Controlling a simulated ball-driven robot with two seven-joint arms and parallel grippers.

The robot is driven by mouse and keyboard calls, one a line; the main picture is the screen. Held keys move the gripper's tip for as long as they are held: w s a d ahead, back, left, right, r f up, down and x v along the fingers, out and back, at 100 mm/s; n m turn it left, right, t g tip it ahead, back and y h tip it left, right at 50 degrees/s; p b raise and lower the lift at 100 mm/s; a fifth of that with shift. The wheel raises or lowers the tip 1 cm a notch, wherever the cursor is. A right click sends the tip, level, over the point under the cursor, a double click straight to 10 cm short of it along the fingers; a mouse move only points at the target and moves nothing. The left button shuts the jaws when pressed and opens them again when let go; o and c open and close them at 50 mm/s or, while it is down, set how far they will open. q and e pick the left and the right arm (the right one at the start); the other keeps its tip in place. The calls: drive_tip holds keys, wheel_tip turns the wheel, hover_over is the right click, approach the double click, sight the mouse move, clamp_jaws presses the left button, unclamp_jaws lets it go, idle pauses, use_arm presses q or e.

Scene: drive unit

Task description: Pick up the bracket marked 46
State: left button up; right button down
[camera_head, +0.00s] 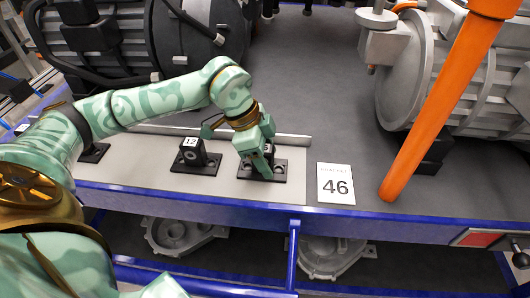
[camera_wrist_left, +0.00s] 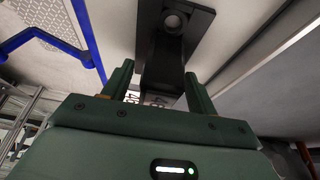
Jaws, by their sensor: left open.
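A black bracket on a flat base plate (camera_head: 276,172) sits on the pale strip of the bench, under my left gripper (camera_head: 259,155). The gripper and forearm hide its upper part in the head view. In the left wrist view the black bracket (camera_wrist_left: 165,62) rises between the two fingers of my left gripper (camera_wrist_left: 160,78), which is open. Part of a white label with dark marks shows near the finger bases, but I cannot read it surely. A white card marked 46 (camera_head: 336,184) lies right of this bracket. My right gripper is not in view.
A bracket marked 12 (camera_head: 195,157) stands just left of my left gripper, and another dark bracket (camera_head: 93,153) is farther left. An orange post (camera_head: 440,108) rises at the right. Large grey drive units (camera_head: 445,75) stand behind. The bench's blue front edge (camera_head: 370,222) runs across.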

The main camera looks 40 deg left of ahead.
use_arm(q)
drive_tip(key=shift+s+r, duration=0.1)
clamp_jaws()
drive_tip(key=shift+r, duration=0.2)
